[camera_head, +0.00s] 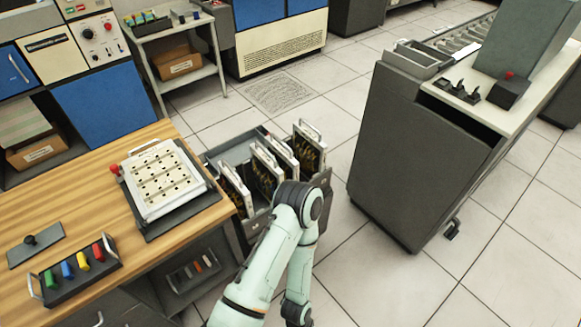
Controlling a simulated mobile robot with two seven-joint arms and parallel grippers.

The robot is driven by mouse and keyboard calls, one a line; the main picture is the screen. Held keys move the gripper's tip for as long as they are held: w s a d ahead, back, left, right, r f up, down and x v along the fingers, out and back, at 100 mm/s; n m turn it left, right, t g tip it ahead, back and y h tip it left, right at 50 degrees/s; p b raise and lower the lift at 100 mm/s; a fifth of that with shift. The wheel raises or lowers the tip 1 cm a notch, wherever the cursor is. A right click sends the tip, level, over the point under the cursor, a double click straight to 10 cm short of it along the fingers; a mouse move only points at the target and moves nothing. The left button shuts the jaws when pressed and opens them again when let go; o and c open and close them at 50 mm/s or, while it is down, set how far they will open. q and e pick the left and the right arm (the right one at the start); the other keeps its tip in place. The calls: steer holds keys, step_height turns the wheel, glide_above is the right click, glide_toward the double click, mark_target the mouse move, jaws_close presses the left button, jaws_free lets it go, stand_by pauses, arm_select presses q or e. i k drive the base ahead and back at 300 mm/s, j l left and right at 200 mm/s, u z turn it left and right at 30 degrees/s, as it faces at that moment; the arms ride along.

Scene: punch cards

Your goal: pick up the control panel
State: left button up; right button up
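A white-framed panel with a handle and a cream face marked with rows of dark spots (163,181) lies on a dark stand on the wooden desk. A red knob (115,168) is at the stand's left side. Several similar framed panels with handles, their faces dark with yellowish wiring, stand upright in a grey open rack (232,152) right of the desk. I cannot tell which of these is the control panel meant. One pale green arm of mine reaches in from the bottom, bent at the rack's front, hiding part of it. Neither gripper shows.
The wooden desk (75,208) also holds a black tray with coloured handles (75,275) and a small dark plate with a knob (36,247). A large grey machine (415,150) stands at right. Tiled floor is free between rack and machine.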

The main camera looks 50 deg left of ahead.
mark_target(268, 176)
steer(key=i+z, duration=0.35)
steer(key=i+j+z, duration=0.15)
steer(key=i+z, duration=0.25)
steer(key=i+j+z, duration=0.15)
steer(key=z, duration=0.2)
steer(key=j+z, duration=0.1)
steer(key=z, duration=0.55)
steer(key=j+z, duration=0.2)
steer(key=z, duration=0.4)
steer(key=j+z, duration=0.2)
steer(key=z, duration=0.45)
steer(key=j+z, duration=0.15)
steer(key=z, duration=0.5)
steer(key=j+z, duration=0.15)
steer(key=z, duration=0.45)
steer(key=k+z, duration=0.1)
steer(key=z, duration=0.55)
steer(key=k+z, duration=0.15)
steer(key=z, duration=0.45)
steer(key=k+z, duration=0.1)
steer(key=z, duration=0.55)
